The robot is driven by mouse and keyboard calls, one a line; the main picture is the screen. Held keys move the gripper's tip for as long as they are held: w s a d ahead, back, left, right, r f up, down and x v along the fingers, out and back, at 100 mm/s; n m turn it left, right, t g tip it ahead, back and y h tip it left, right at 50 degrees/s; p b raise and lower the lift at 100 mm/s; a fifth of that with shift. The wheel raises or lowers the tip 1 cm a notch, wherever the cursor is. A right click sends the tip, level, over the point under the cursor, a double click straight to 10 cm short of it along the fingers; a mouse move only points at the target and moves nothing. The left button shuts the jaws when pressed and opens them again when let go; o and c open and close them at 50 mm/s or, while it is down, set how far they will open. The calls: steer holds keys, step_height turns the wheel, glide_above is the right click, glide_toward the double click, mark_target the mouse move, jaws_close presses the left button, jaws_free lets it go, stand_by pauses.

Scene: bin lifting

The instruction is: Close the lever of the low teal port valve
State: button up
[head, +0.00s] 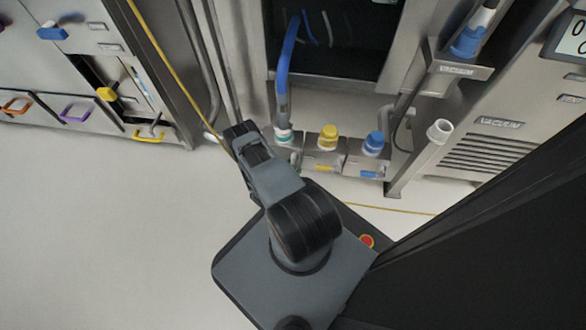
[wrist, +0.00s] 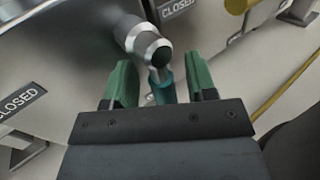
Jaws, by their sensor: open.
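In the wrist view, the teal lever (wrist: 165,88) of the low port valve sits between the two green fingers of my gripper (wrist: 162,84). The fingers are open, with a gap visible on each side of the lever. A round metal stem (wrist: 150,47) rises just above the lever. In the head view, a teal collar (head: 284,135) sits at the lower end of a blue hose, at the left of a row of low ports. My arm reaches beside it, and the teal lever is hidden there.
A yellow-capped port (head: 327,138) and a blue-capped port (head: 375,142) stand to the right of the teal collar. A CLOSED plate (wrist: 19,101) shows at left in the wrist view. A yellow line (wrist: 285,90) runs at right. Open floor (head: 120,230) lies left of my base.

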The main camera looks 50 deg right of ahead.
steer(key=shift+d, duration=0.25)
steer(key=shift+c, duration=0.2)
jaws_close()
stand_by(0.3)
